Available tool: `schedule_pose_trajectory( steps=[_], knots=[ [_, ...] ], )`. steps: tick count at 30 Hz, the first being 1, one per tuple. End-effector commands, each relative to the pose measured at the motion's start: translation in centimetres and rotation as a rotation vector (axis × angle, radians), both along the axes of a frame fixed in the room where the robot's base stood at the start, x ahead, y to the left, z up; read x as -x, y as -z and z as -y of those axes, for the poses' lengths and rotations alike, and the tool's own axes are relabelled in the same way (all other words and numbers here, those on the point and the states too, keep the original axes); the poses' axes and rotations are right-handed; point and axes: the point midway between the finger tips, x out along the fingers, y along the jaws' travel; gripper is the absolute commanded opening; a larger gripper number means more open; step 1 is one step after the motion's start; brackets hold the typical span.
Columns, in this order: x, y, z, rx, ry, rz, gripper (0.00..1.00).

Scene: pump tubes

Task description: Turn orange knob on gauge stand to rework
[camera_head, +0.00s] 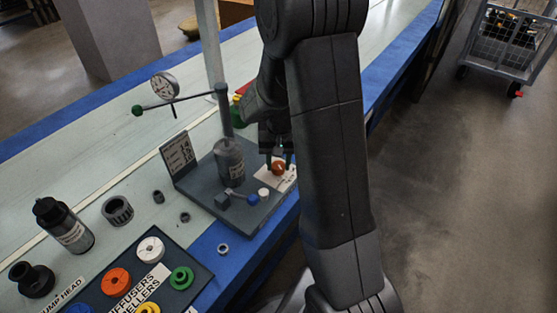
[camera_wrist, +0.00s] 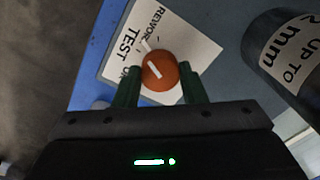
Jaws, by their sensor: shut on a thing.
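A white pointer line on the knob slants to the upper left in the wrist view. The plate reads REWORK at the top and TEST beside the knob; a third word is partly hidden. I cannot tell exactly which mark the pointer meets. My gripper (camera_wrist: 160,84) is shut on the knob, one green finger on each side. In the head view, the knob (camera_head: 278,168) shows just below my gripper (camera_head: 277,155).
A grey cylinder (camera_head: 229,162) stands close beside the knob on the stand. A dial gauge (camera_head: 165,86) on a rod is behind.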

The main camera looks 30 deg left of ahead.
Motion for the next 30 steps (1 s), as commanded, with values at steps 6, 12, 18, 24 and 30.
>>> schedule_pose_trajectory(
  steps=[6, 12, 18, 24, 30],
  knots=[
    [-0.01, -0.13, -0.04, -0.001, 0.195, 0.001, 0.15],
    [0.01, -0.09, -0.02, 0.000, 0.344, 0.001, 0.15],
    [0.02, -0.05, -0.02, -0.001, 0.448, 0.001, 0.15],
    [0.02, -0.03, -0.02, -0.001, 0.504, 0.000, 0.15],
    [0.01, -0.02, -0.04, -0.001, 0.522, 0.001, 0.15]
  ],
)
